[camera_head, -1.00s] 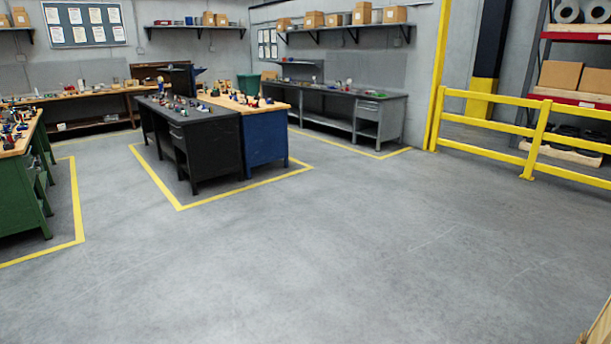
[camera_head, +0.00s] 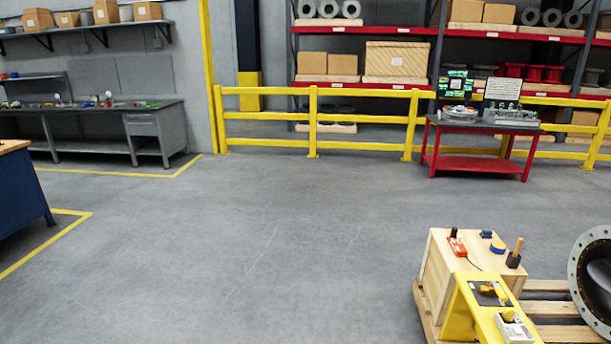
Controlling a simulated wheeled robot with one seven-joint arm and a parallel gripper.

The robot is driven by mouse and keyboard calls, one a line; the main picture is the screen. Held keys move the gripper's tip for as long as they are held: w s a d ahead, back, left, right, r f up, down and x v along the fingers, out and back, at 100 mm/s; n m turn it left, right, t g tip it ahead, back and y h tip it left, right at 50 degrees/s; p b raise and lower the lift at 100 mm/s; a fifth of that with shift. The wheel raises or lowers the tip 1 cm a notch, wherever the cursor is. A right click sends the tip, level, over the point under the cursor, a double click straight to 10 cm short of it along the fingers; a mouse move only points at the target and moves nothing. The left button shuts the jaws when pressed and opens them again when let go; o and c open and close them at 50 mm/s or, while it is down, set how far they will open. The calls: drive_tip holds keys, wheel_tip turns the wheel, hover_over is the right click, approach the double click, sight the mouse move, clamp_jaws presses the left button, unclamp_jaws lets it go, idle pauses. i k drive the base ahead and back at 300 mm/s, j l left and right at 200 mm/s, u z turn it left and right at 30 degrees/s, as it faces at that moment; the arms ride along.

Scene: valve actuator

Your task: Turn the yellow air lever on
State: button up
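A yellow stand (camera_head: 462,309) is at the lower right in the head view, beside a wooden crate. On its top is a dark plate with a small yellow part (camera_head: 488,290), and in front of that a pale box (camera_head: 514,327) with another small yellow part. I cannot tell which of these is the air lever, or its position. A large grey flanged pipe or valve body (camera_head: 592,275) with a dark bore is cut off by the right edge. My gripper is not in view.
The wooden crate (camera_head: 435,272) carries a red item (camera_head: 458,246), a blue item and a wooden-handled item. Pallet slats (camera_head: 548,308) lie beside it. A red table (camera_head: 475,165) and yellow railing (camera_head: 360,135) stand behind. Grey floor (camera_head: 250,240) in the middle is clear.

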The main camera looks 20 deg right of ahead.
sight(502, 296)
drive_tip(key=i+l+z, duration=0.15)
drive_tip(key=i+z, duration=0.25)
drive_tip(key=i, duration=0.4)
drive_tip(key=i+z, duration=0.4)
drive_tip(key=i, duration=0.35)
drive_tip(key=i+z, duration=0.3)
drive_tip(key=i, duration=0.3)
drive_tip(key=i+j+z, duration=0.3)
drive_tip(key=i, duration=0.25)
drive_tip(key=i+l+z, duration=0.1)
drive_tip(key=i+z, duration=0.15)
drive_tip(key=z, duration=0.2)
drive_tip(key=i+z, duration=0.3)
drive_tip(key=z, duration=0.15)
drive_tip(key=i+z, duration=0.25)
drive_tip(key=z, duration=0.2)
